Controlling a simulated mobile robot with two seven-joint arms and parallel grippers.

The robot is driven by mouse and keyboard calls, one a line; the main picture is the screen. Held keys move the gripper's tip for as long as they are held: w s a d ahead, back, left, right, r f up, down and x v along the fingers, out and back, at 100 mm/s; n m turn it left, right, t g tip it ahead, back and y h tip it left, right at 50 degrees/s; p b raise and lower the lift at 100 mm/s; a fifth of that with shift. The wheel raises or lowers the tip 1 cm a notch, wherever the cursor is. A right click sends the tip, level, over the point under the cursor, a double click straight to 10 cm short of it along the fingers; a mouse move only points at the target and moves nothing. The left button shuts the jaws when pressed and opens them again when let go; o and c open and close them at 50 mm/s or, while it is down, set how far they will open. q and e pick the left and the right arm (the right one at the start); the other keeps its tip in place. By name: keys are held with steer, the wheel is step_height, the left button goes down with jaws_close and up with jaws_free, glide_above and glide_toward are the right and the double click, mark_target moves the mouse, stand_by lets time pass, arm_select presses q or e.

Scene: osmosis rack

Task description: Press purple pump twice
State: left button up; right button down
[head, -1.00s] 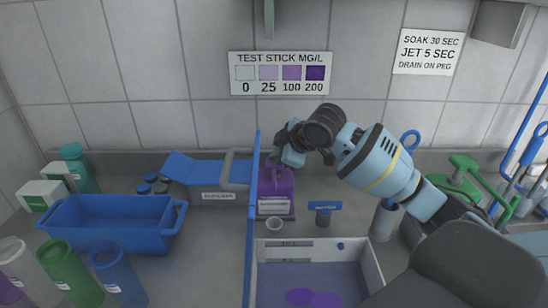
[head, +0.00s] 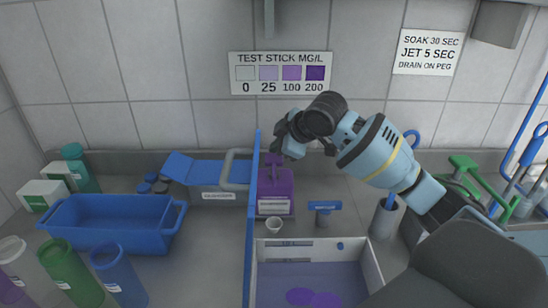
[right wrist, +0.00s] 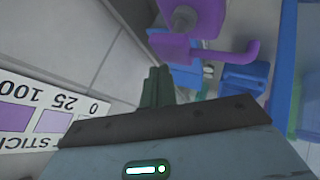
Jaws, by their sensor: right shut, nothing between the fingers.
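The purple pump bottle (head: 276,192) stands upright behind the sink's left rim, with its purple pump head (head: 274,160) on top. In the right wrist view the pump head (right wrist: 183,18) and its bent spout (right wrist: 215,52) show at the top. My right gripper (head: 279,147) is shut and empty, pointing down just above and beside the pump head. Its closed fingers (right wrist: 156,88) look apart from the pump in the right wrist view. A small white cup (head: 273,224) stands in front of the bottle. My left gripper is not in view.
A thin blue upright panel (head: 253,215) stands close left of the pump. The sink (head: 372,265) holding purple discs is in front. A blue tub (head: 105,222) and several bottles stand at left. The tiled wall with the test-stick chart (head: 280,73) is behind.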

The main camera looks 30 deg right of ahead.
mark_target(277, 159)
steer(key=shift+r, duration=2.55)
stand_by(0.6)
step_height(277, 159, up, 4)
steer(key=shift+f, duration=0.1)
stand_by(0.5)
steer(key=shift+f, duration=4.35)
steer(key=shift+f, duration=0.65)
